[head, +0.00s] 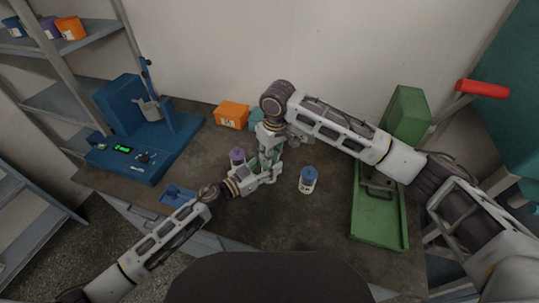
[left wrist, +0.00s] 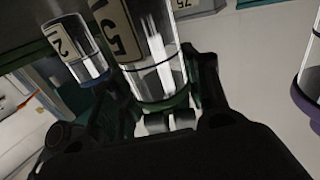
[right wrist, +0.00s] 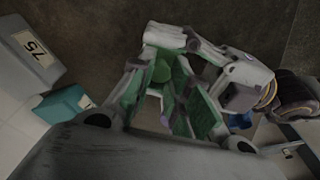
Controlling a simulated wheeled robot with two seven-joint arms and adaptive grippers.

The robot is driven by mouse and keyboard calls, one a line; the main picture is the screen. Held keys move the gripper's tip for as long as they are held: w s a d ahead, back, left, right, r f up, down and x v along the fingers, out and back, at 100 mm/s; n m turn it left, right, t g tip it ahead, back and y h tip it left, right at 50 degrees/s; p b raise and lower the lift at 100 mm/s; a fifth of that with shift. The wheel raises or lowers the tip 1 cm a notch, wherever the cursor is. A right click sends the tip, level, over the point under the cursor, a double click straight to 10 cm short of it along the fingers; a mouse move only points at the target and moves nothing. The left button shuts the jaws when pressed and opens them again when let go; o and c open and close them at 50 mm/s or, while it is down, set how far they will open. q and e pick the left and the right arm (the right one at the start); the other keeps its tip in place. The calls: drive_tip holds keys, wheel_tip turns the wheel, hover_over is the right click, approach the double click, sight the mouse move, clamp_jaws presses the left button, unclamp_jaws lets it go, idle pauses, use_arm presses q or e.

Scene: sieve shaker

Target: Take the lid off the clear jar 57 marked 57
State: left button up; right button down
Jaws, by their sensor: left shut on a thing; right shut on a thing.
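The clear jar (left wrist: 145,45) stands between my left fingers in the left wrist view. It has a pale label with a 5 showing, the rest cut off, and a green band at its near end. My left gripper (head: 264,171) is shut on the jar. My right gripper (head: 270,146) is above it in the head view, its fingers closed around a green round top (right wrist: 163,68), which looks like the jar's lid. The fingers hide most of the jar in the head view, and I cannot tell whether lid and jar are apart.
A blue-lidded jar (head: 308,179) stands right of the grippers, and a purple-lidded jar (head: 237,156) stands close on their left. An orange bin (head: 231,114) is behind. A blue machine (head: 130,125) is at left, a green tray (head: 378,226) at right. The front middle is clear.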

use_arm(q)
drive_tip(key=shift+s+a+f, duration=0.1)
drive_tip(key=shift+f, duration=0.4)
use_arm(e)
drive_tip(key=shift+a+r, duration=0.4)
drive_tip(key=shift+r, duration=0.25)
drive_tip(key=c, duration=1.5)
unclamp_jaws()
drive_tip(key=shift+o, duration=1.1)
drive_tip(key=shift+d+f, duration=0.1)
use_arm(q)
drive_tip(key=shift+r, duration=0.1)
use_arm(e)
drive_tip(key=shift+d+f, duration=0.1)
use_arm(q)
drive_tip(key=shift+r, duration=0.1)
drive_tip(key=shift+r, duration=0.2)
use_arm(e)
wheel_tip(320, 180, up, 12)
drive_tip(key=s+d, duration=0.1)
